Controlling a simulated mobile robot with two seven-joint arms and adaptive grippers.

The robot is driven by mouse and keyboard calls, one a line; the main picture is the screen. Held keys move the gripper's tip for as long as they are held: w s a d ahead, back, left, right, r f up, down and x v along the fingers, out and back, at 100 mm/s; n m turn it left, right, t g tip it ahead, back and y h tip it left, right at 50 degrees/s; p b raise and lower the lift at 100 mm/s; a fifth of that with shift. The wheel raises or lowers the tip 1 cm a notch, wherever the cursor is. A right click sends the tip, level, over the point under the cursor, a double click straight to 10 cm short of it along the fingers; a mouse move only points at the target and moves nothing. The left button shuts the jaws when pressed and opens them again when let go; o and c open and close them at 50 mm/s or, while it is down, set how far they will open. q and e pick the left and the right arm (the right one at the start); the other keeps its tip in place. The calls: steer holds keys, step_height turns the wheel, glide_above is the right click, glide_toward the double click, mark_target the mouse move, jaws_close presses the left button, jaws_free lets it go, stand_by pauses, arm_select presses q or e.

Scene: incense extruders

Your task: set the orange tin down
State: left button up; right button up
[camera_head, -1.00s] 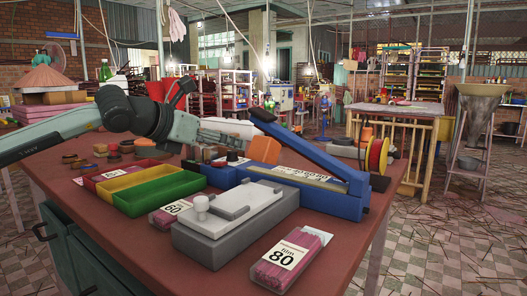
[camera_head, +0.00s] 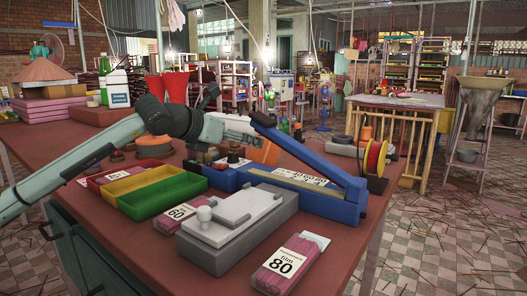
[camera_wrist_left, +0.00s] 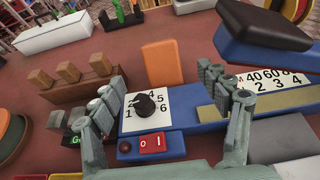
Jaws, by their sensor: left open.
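The orange tin (camera_wrist_left: 162,62) stands on the red-brown table, just beyond the dial panel of the blue sealer in the left wrist view. In the head view the orange tin (camera_head: 267,152) is partly hidden behind my arm and the sealer's raised blue lever. My left gripper (camera_wrist_left: 160,105) is open, its two fingers spread wide on either side of the dial, with nothing between them touching the tin. The tin is ahead of the fingertips, apart from them. In the head view my left gripper (camera_head: 243,138) is above the sealer. My right gripper is not in view.
The blue sealer (camera_head: 332,200) with its lever lies under the gripper. A wooden block rack (camera_wrist_left: 75,82) is left of the tin. Yellow and green trays (camera_head: 165,193), a grey stone block (camera_head: 238,228) and a red spool (camera_head: 375,158) crowd the table.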

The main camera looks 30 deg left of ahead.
mark_target(264, 155)
arm_select(q)
steer(key=w, duration=0.2)
steer(key=shift+w+d, duration=0.3)
steer(key=shift+w+r+p, duration=0.1)
steer(key=shift+w+p, duration=0.3)
steer(key=shift+w, duration=0.05)
steer(key=p+x, duration=0.1)
steer(key=x, duration=0.4)
steer(key=shift+w, duration=0.1)
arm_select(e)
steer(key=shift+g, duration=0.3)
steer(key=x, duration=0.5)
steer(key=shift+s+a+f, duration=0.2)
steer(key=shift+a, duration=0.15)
arm_select(q)
steer(key=shift+c, duration=0.6)
steer(key=c, duration=1.4)
